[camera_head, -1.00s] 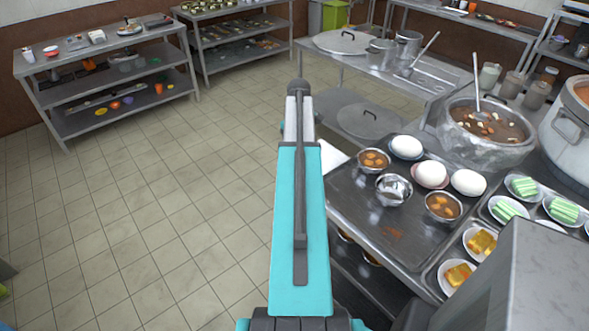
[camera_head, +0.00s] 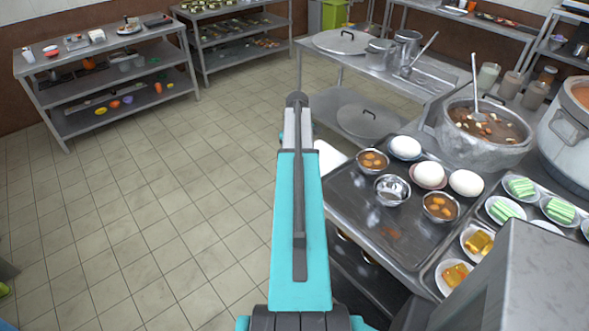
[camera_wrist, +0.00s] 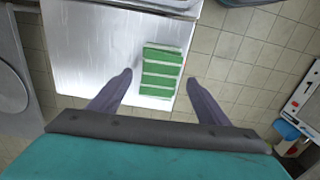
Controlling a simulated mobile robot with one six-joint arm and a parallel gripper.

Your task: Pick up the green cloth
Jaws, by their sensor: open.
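The green cloth (camera_wrist: 161,72) shows in the wrist view as a green rectangle with pale stripes. It lies flat near the edge of a shiny steel surface (camera_wrist: 95,55). My gripper (camera_wrist: 159,78) is open, with one dark finger to the left of the cloth and the other to the right in the picture. The fingers look apart from the cloth; their height above it is hard to tell. In the head view my arm hides my gripper, and I cannot make out the cloth there.
A steel counter holds a dark tray (camera_head: 350,205) with bowls and eggs, plates of green-and-white striped cakes (camera_head: 520,188), and a large stew pot (camera_head: 484,150). Shelves (camera_head: 110,85) stand at the back left. The tiled floor (camera_head: 150,200) on the left is clear.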

